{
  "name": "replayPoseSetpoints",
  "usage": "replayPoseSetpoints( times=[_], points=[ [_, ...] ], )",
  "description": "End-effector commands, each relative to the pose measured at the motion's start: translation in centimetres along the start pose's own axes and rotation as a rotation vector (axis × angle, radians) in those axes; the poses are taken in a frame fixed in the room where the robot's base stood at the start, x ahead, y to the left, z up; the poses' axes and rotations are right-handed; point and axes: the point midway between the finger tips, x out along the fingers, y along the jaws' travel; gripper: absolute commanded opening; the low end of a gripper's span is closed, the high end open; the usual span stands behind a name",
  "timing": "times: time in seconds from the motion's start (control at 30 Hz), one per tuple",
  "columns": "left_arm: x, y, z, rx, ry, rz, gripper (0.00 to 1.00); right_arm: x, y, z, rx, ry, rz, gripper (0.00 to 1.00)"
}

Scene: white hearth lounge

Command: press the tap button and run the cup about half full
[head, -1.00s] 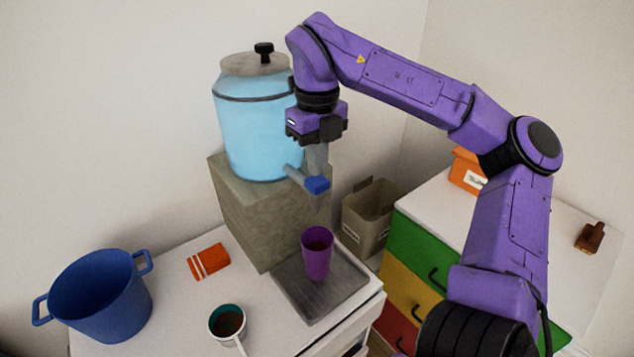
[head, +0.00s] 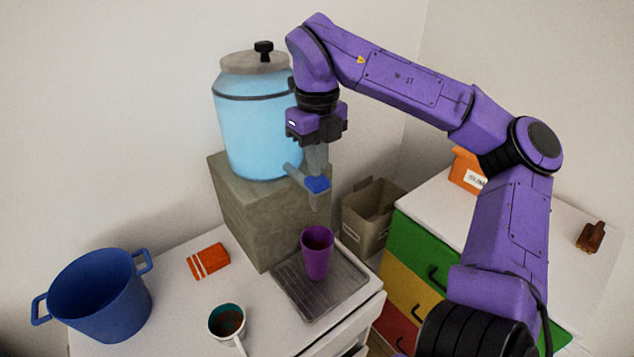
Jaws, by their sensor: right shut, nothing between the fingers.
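The drink dispenser (head: 255,130) is a light-blue jar with a grey lid on a stone-like block. Its tap (head: 300,174) sticks out to the front right, with a blue button (head: 317,184) on top. A purple cup (head: 317,262) stands upright on the drip tray (head: 345,290) below the tap. My right gripper (head: 317,170) points down just above the button, fingers shut and empty. I cannot tell whether the fingertips touch it. The cup's inside looks dark, and its water level cannot be made out. My left gripper is not in view.
A blue pot (head: 100,298), a red packet (head: 208,261) and a teal-lined cup (head: 227,322) stand on the white counter to the left. A brown bin (head: 368,215) stands behind it. A drawer unit (head: 415,255) with an orange box (head: 467,170) stands right.

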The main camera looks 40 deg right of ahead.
Motion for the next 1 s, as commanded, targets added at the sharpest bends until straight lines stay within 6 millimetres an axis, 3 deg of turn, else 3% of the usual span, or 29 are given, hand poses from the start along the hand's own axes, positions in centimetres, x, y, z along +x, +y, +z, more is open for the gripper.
replayPoseSetpoints(
  times=[0.6,1.0],
  points=[
    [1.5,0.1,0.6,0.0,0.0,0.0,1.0,2.0,0.0,0.0,0.0,0.0,0.0,0.0],
    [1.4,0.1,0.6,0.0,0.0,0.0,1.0,1.9,0.0,0.0,0.0,0.002,0.0,0.0]
  ],
)
